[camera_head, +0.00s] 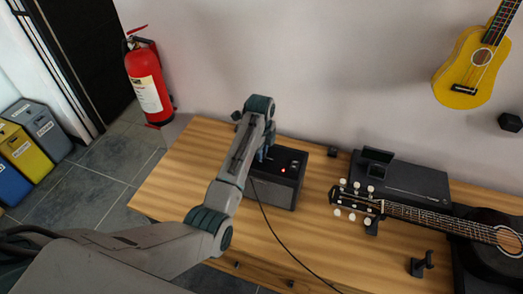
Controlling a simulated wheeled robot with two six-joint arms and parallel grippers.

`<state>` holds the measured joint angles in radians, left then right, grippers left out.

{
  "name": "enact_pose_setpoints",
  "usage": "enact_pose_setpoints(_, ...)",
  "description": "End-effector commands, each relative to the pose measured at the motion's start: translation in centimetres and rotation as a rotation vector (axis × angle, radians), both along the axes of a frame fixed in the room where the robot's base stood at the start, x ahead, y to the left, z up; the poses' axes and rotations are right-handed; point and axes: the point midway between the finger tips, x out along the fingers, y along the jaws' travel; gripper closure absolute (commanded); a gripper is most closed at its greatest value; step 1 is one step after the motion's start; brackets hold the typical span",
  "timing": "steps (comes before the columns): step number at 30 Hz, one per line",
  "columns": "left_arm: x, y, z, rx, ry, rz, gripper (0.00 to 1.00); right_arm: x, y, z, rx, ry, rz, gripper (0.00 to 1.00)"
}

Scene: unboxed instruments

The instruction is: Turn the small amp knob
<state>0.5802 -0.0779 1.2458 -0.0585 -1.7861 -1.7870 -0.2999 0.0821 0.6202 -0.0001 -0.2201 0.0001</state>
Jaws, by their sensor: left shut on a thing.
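The small amp (272,190) is a dark box with a grey front, standing on the wooden table. A small red light shows on its black top panel. My left arm reaches in from the lower left, and its wrist bends down over the left part of the amp's top. My left gripper (262,156) points down at that panel and is shut on a knob there. The wrist and fingers hide the knob itself. My right gripper is not in view.
A black cable runs from the amp across the wooden table (180,180). A black case (405,180) and an acoustic guitar (440,217) lie to the right. A small black stand (421,264) is near the front. A yellow ukulele (473,68) hangs on the wall. A fire extinguisher (148,85) is at the left.

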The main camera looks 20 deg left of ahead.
Motion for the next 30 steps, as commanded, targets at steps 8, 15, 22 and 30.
enact_pose_setpoints(8,0.09,-0.04,0.07,-0.002,-0.002,-0.159,1.0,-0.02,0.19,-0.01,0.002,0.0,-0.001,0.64)
enact_pose_setpoints(15,0.09,-0.04,0.06,-0.002,-0.002,-0.224,1.0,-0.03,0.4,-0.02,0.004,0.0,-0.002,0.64)
enact_pose_setpoints(22,0.08,-0.05,0.04,-0.001,-0.001,-0.239,1.0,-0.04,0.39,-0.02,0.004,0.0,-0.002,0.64)
enact_pose_setpoints(30,0.07,-0.05,0.03,-0.001,-0.001,-0.238,0.76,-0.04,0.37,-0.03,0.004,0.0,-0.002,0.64)
